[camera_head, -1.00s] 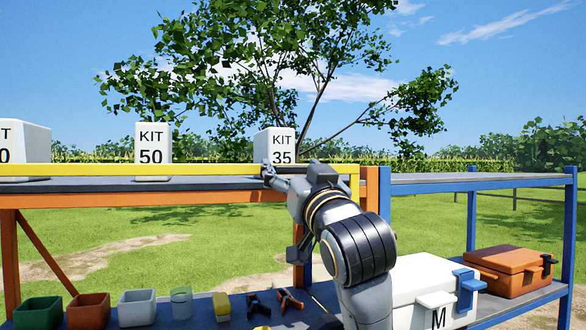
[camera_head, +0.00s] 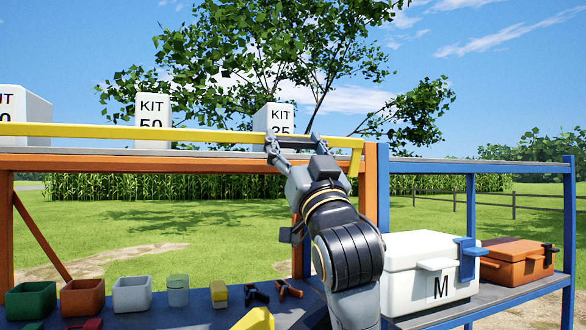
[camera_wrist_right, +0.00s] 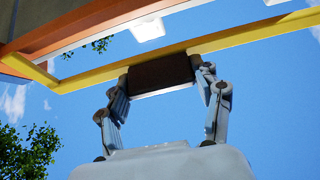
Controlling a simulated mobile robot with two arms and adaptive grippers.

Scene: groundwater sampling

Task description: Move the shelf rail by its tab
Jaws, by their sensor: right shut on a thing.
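The yellow shelf rail (camera_head: 130,132) runs along the front of the upper shelf, above its deck, and bends down at its right end. It also crosses the right wrist view (camera_wrist_right: 255,36). Its dark brown tab (camera_wrist_right: 160,72) hangs at the rail in the right wrist view. My right gripper (camera_head: 295,141) has one finger on each side of the tab and is shut on it; the fingers also show in the right wrist view (camera_wrist_right: 161,86). My left gripper is not in view.
White kit boxes (camera_head: 153,108) stand on the upper shelf (camera_head: 100,163) behind the rail. Below are small bins (camera_head: 132,294), a yellow-and-white item (camera_head: 219,293) and clamps. A white M cooler (camera_head: 415,265) and an orange case (camera_head: 515,260) sit at right.

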